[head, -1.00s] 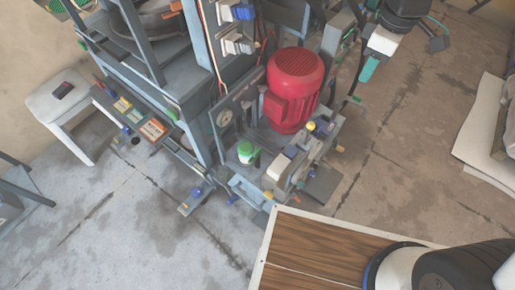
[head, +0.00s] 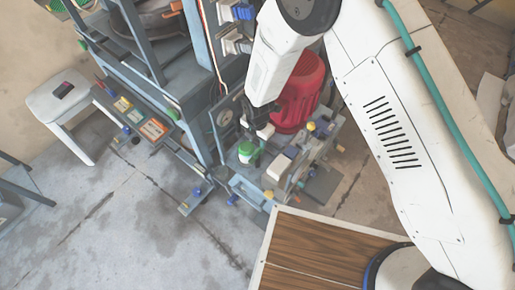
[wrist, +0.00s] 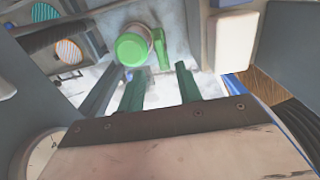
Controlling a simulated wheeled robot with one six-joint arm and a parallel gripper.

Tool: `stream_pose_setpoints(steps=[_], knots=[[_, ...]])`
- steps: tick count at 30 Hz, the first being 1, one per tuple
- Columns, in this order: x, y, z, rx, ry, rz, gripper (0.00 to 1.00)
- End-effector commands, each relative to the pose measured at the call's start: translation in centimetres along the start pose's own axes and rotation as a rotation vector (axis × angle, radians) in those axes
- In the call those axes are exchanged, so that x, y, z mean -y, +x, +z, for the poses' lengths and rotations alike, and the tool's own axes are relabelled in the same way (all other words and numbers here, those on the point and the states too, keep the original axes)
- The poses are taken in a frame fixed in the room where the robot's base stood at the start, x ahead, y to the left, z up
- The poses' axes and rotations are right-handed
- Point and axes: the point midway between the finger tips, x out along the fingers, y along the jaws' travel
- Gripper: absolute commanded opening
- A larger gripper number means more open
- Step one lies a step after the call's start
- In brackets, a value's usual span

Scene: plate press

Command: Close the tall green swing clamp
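A round green cap (head: 246,151) with a white lower part sits on the press bed in the head view. In the wrist view, the round green part (wrist: 132,49) stands beside a narrow upright green bar (wrist: 160,47). I cannot tell for sure which of these belongs to the tall swing clamp, or how far it is swung. My gripper (wrist: 160,83) has its two green fingers spread with a gap between them and nothing held. The green parts lie just past the fingertips. In the head view my gripper (head: 257,132) is right above the green cap and partly covers it.
A red motor (head: 298,92) stands close behind my gripper. A yellow-topped part (head: 311,127) and grey blocks are to the right. A round gauge (head: 225,117) on the frame is to the left. The wooden board (head: 320,250) is in front.

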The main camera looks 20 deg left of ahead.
Motion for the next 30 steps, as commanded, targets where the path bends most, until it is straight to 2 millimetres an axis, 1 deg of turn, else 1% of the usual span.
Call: stream_pose_setpoints(steps=[9, 12, 17, 24, 25, 28, 29, 30], knots=[[0.1, 5.0, 0.0, -0.001, 0.0, -0.003, 0.35], [0.0, 6.2, 0.0, 0.0, 0.001, -0.001, 0.35], [0.0, 7.1, 0.0, 0.001, 0.001, 0.0, 0.35], [0.0, 7.2, 0.0, 0.001, 0.002, 0.001, 0.35], [0.0, 7.2, 0.0, 0.001, 0.002, 0.001, 0.32], [0.0, 7.2, 0.0, 0.001, 0.002, 0.0, 0.04], [0.0, 7.2, 0.0, 0.001, 0.002, 0.0, 0.0], [0.0, 7.2, 0.0, 0.001, 0.002, 0.001, 0.0]])
